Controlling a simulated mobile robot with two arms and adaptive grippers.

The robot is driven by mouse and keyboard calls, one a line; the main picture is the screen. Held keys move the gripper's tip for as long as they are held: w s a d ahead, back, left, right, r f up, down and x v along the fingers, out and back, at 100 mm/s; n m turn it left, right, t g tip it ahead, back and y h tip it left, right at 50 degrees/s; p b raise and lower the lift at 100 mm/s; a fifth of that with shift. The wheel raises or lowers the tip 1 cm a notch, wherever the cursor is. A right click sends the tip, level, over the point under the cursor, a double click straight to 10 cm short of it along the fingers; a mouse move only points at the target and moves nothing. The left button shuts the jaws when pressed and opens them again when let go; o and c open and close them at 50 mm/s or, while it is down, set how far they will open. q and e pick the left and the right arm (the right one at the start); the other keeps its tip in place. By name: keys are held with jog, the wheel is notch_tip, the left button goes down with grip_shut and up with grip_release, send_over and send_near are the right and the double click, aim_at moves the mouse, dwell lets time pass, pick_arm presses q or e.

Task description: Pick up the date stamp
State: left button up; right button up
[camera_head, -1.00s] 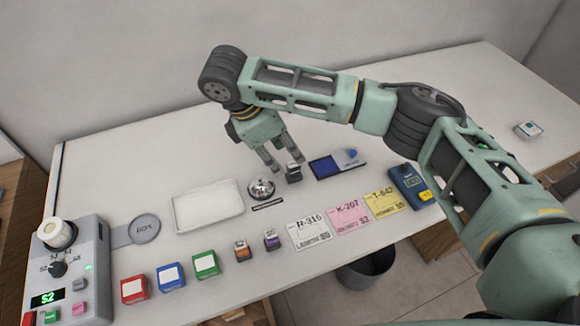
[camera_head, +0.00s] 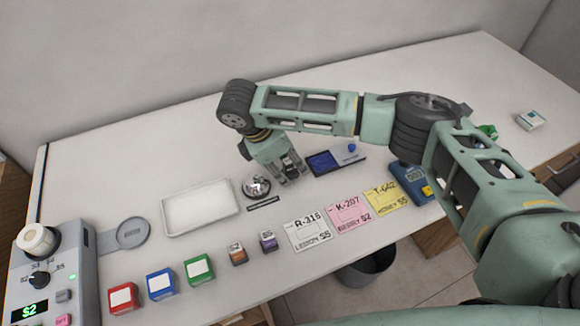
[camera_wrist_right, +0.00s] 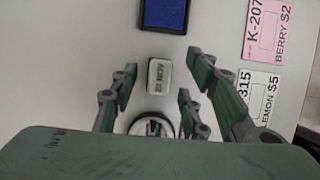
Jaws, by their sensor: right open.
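The date stamp (camera_wrist_right: 160,76) is a small block with a light lettered top. In the right wrist view it lies between the finger pairs of my right gripper (camera_wrist_right: 162,68), with a gap on both sides. In the head view the dark stamp (camera_head: 291,166) shows among the fingers of my right gripper (camera_head: 289,177), which points down at the counter. The right gripper is open and holds nothing. My left gripper is not in view.
A blue ink pad (camera_head: 325,163) lies just right of the stamp. A silver bell (camera_head: 256,187) stands close on the left, with a white tray (camera_head: 200,207) beyond it. Price cards, including the pink one (camera_head: 349,214), lie in front. The counter behind is clear.

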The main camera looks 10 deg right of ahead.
jog(key=shift+d+f, duration=0.25)
jog(key=shift+f, duration=0.3)
grip_shut()
